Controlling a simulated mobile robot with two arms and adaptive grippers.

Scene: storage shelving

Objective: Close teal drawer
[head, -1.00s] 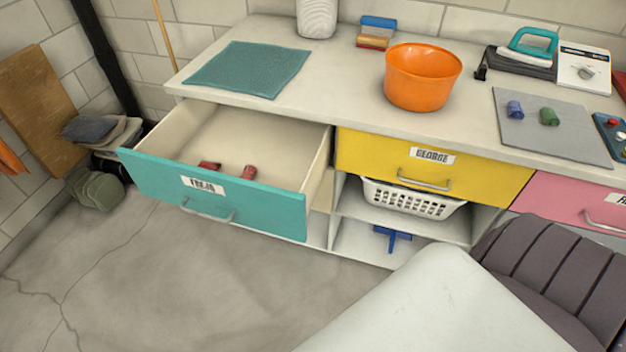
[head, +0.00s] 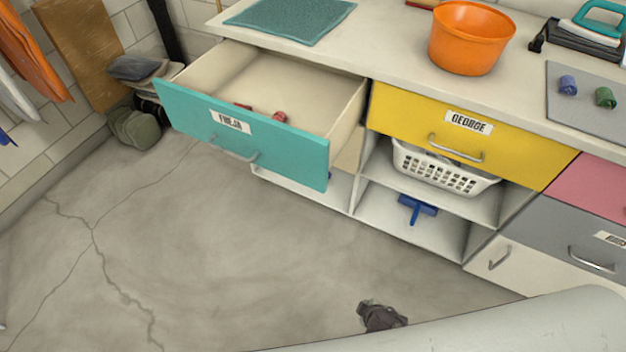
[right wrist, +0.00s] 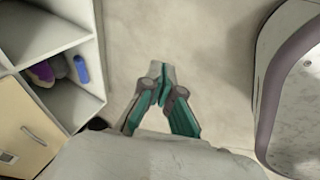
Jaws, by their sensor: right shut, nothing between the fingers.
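The teal drawer (head: 238,132), labelled FREJA, is pulled well out of the left end of the cabinet. Its metal handle (head: 233,151) is on the front face. Small dark-red items (head: 279,117) lie inside it. In the right wrist view my right gripper (right wrist: 161,76) is shut and empty, its fingers over bare floor beside the cabinet. It is apart from the teal drawer, which does not show in that view. A small dark part at the bottom of the head view may belong to my right arm. My left gripper is not in view.
The yellow drawer (head: 465,135) is shut. Below it are shelves with a white basket (head: 443,170) and a blue item (head: 417,209). An orange bowl (head: 470,40) stands on the counter. The floor (head: 190,250) before the teal drawer is clear. A green bag (head: 135,127) lies left.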

